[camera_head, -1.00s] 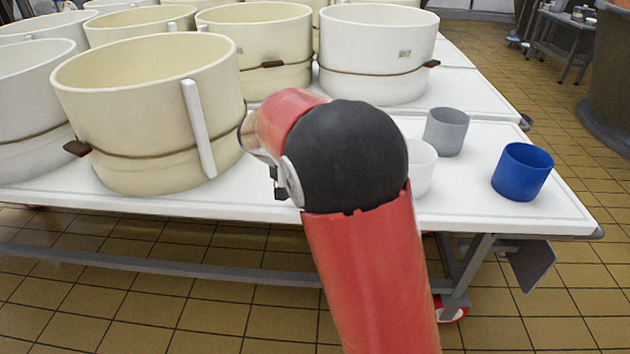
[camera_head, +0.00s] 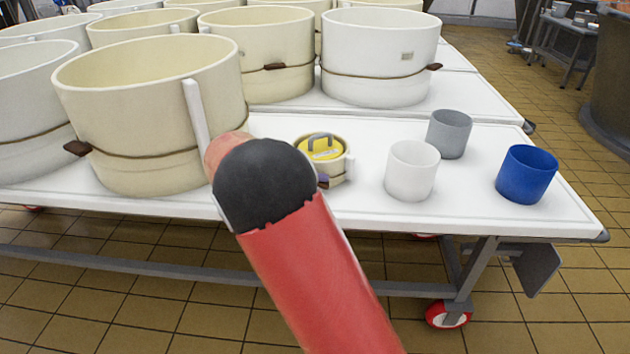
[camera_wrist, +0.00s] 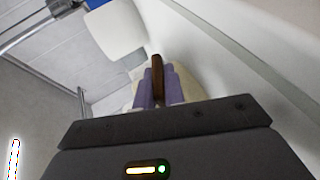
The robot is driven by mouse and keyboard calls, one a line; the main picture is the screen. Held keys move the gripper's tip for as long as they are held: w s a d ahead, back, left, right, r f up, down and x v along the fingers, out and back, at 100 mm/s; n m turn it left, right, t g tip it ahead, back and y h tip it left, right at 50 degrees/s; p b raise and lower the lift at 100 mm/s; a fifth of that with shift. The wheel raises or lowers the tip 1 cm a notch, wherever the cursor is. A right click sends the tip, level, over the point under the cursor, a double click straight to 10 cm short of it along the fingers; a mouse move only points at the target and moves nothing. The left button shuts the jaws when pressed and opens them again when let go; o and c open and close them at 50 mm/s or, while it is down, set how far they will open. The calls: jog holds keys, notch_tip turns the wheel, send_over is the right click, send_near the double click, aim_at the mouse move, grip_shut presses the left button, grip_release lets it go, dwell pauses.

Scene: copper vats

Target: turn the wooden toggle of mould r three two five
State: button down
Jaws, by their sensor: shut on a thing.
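A small cream mould (camera_head: 340,172) with a yellow top and a grey handle stands on the white table, right of my arm's black joint. I cannot read a number on it. In the wrist view, my gripper (camera_wrist: 159,92) has its purple fingers on both sides of a brown wooden toggle (camera_wrist: 157,64), shut on it. A cream surface (camera_wrist: 187,88) shows behind the fingers.
Large cream moulds with cords and brown toggles, such as the nearest one (camera_head: 150,120), stand left and behind. A white cup (camera_head: 411,171), a grey cup (camera_head: 449,133) and a blue cup (camera_head: 526,174) stand to the right. The table front (camera_head: 450,215) is bare.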

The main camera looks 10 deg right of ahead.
dwell(0.4)
jog(key=c, duration=1.5)
grip_release()
jog(key=v, duration=0.7)
jog(key=shift+a, duration=0.4)
